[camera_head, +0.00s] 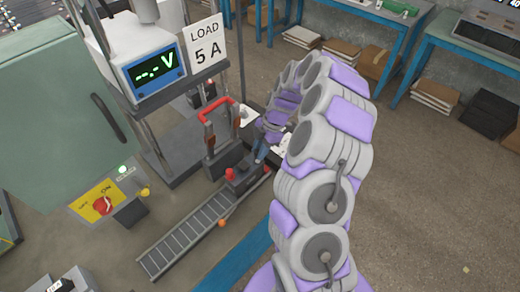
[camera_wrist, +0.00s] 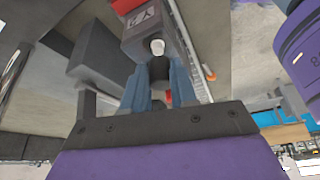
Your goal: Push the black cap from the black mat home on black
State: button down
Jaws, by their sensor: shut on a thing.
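My gripper (camera_wrist: 162,78) has two blue fingers shut on a small black cap (camera_wrist: 161,71) in the wrist view. A pale round post (camera_wrist: 157,46) shows just beyond the cap, against the dark battery (camera_wrist: 147,24) with a white label. I cannot tell whether cap and post touch. In the head view, the gripper (camera_head: 262,152) hangs over the far end of the battery (camera_head: 244,178) on the roller track. A red cap (camera_head: 230,174) sits at its near end. The gripper and arm hide the held cap there. I cannot make out the black mat.
The roller track (camera_head: 190,236) runs down-left from the battery. A tester with a red handle (camera_head: 216,104) stands close behind it, under a meter (camera_head: 155,73). A green cabinet (camera_head: 60,115) is at left. Open floor (camera_head: 440,190) lies to the right.

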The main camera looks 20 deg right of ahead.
jog(key=shift+f+b, duration=1.4)
jog(key=shift+f, duration=0.05)
dwell(1.6)
jog(key=c, duration=0.8)
grip_release()
jog(key=shift+o, duration=0.3)
jog(key=o, duration=0.4)
jog(key=shift+r, duration=0.15)
jog(key=shift+r, duration=3.35)
